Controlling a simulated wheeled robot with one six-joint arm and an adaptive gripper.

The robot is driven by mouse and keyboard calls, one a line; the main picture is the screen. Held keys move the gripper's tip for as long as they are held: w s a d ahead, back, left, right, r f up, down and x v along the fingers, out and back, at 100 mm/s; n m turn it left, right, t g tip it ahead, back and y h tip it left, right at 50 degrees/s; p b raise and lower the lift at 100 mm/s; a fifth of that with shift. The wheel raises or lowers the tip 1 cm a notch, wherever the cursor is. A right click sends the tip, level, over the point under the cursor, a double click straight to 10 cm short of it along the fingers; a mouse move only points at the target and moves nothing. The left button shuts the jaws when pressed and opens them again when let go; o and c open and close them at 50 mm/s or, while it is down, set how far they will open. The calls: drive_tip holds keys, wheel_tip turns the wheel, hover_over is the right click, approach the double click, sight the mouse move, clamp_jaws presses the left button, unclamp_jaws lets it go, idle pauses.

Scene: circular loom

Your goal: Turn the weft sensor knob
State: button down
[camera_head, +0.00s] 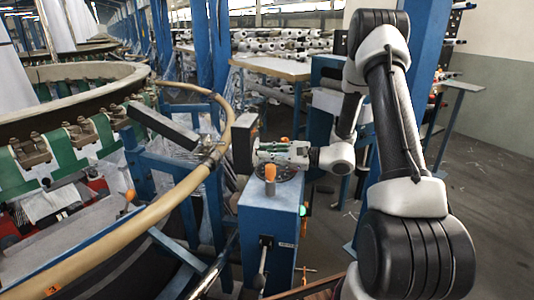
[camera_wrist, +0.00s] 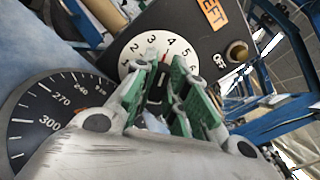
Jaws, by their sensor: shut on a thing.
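The weft sensor box (camera_wrist: 190,40) is black with an orange label ending in "EFT" in the wrist view. In the head view my gripper (camera_head: 258,150) reaches the box from the right.
A small brass button (camera_wrist: 236,52) is beside the "OFF" mark. A large dark dial (camera_wrist: 35,110) lies close by at left. The loom's curved tan rail (camera_head: 120,235) passes at left.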

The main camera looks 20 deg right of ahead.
drive_tip(key=shift+s+a+f+n, duration=0.1)
drive_tip(key=shift+f+n, duration=0.05)
drive_tip(key=shift+n, duration=2.25)
drive_tip(key=c, duration=1.4)
unclamp_jaws()
drive_tip(key=shift+c, duration=0.2)
drive_tip(key=v, duration=1.2)
